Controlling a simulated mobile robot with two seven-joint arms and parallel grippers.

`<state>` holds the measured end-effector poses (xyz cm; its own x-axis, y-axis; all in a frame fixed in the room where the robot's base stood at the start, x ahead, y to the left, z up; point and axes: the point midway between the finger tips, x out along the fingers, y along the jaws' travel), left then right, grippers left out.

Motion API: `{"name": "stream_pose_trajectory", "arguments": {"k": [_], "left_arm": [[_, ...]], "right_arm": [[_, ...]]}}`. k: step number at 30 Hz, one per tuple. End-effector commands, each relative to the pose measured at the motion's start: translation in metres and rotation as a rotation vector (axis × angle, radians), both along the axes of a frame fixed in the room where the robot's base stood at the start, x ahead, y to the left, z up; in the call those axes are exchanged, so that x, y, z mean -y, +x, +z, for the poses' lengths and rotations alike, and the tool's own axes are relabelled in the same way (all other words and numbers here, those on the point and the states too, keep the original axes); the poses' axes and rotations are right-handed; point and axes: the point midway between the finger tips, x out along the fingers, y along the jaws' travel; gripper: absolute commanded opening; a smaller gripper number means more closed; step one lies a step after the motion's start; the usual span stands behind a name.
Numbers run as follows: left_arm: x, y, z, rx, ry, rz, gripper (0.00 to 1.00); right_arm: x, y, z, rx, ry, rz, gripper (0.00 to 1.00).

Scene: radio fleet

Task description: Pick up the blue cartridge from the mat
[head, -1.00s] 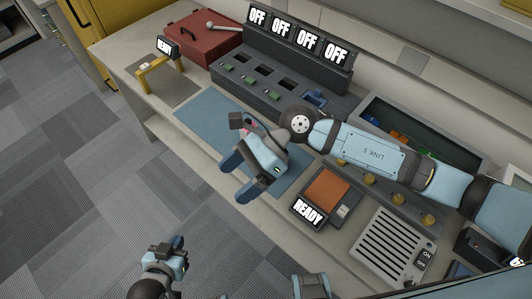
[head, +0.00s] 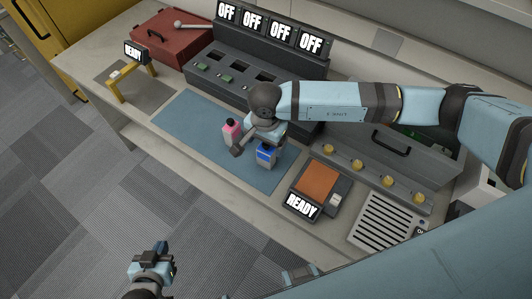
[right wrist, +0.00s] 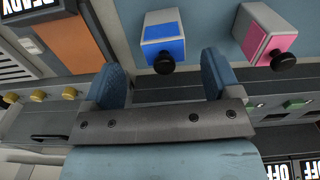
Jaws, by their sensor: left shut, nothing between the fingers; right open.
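The blue cartridge (head: 266,155), a light grey block with a blue label and a dark knob, stands on the blue mat (head: 190,125). A similar pink cartridge (head: 231,130) stands to its left on the mat. My right gripper (head: 259,145) is over the mat beside both, its far parts partly hidden by its own wrist. In the right wrist view its fingers (right wrist: 163,68) are open and empty. The blue cartridge (right wrist: 164,42) shows just beyond the gap between the fingertips, and the pink one (right wrist: 271,35) outside the right finger. My left gripper (head: 150,258) is shut and empty, off the table.
A slotted grey console (head: 250,80) with several OFF signs stands behind the mat. An orange-topped READY unit (head: 318,182) is close on the right, before a row of yellow knobs (head: 358,163). A red case (head: 172,42) and yellow stand (head: 128,80) are at left.

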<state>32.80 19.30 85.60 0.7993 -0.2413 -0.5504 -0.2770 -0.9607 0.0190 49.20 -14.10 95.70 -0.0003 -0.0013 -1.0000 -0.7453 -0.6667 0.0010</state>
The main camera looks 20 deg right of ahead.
Motion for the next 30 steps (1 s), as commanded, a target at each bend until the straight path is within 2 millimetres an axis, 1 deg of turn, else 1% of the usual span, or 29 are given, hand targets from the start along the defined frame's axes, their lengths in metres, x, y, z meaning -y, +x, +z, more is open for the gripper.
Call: {"name": "stream_pose_trajectory", "arguments": {"k": [5, 10, 12, 15, 18, 23, 26, 27, 29, 30], "left_arm": [[0.000, 0.000, 0.004, 0.000, 0.000, 0.000, 0.00], [0.000, 0.000, 0.016, -0.001, 0.001, 0.001, 0.00], [-0.001, 0.000, 0.017, 0.002, 0.001, 0.001, 0.00], [-0.002, 0.001, 0.018, 0.004, 0.002, 0.003, 0.00], [-0.003, 0.001, 0.018, 0.004, 0.004, 0.005, 0.00], [-0.003, 0.001, 0.017, 0.003, 0.004, 0.007, 0.00], [-0.003, 0.000, 0.017, 0.002, 0.003, 0.006, 0.00], [-0.003, 0.000, 0.017, 0.002, 0.003, 0.006, 0.00], [-0.003, 0.000, 0.016, 0.001, 0.004, 0.006, 0.00], [-0.003, 0.000, 0.016, 0.001, 0.004, 0.006, 0.00]], "right_arm": [[-0.001, 0.000, -0.010, -0.001, 0.000, 0.000, 0.83], [-0.002, 0.002, -0.035, -0.003, 0.000, -0.002, 0.83], [-0.002, 0.002, -0.045, -0.003, 0.000, -0.002, 0.83], [-0.002, 0.002, -0.055, -0.001, 0.001, -0.001, 0.83], [-0.001, 0.003, -0.058, 0.000, 0.000, -0.001, 0.83], [-0.002, 0.003, -0.059, 0.000, 0.001, -0.001, 0.83], [-0.002, 0.003, -0.058, 0.000, 0.001, -0.001, 0.62], [-0.002, 0.003, -0.058, 0.000, 0.001, -0.001, 0.53], [-0.002, 0.003, -0.058, 0.000, 0.001, -0.001, 0.39], [-0.002, 0.003, -0.058, 0.000, 0.001, -0.001, 0.30]]}}
